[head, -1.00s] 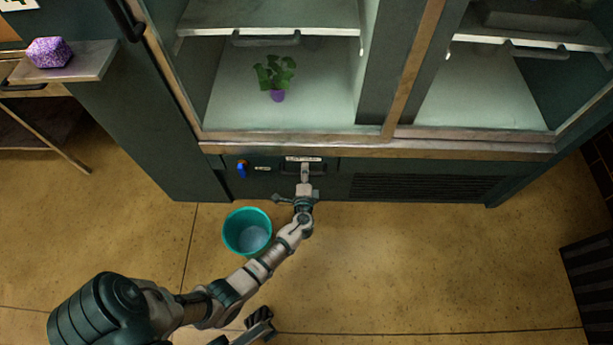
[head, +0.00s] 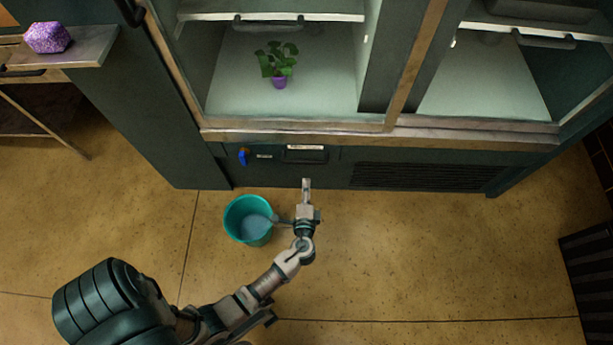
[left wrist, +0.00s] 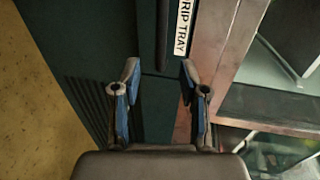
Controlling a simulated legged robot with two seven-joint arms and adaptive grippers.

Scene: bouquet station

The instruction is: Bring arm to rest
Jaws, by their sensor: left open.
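My left arm comes in from the lower left in the head view. Its gripper (head: 306,184) is in front of the cooler's lower panel, a little apart from the drip tray slot (head: 305,155). In the left wrist view the gripper (left wrist: 159,80) has its two fingers spread, with nothing between them. The label "DRIP TRAY" (left wrist: 183,28) shows just beyond the right finger. My right gripper cannot be made out in either view.
A teal bucket (head: 236,222) stands on the floor close to the left of my gripper. The glass-front cooler holds a potted plant (head: 279,80). A purple crystal-like block (head: 47,37) sits on a shelf (head: 85,49) at upper left.

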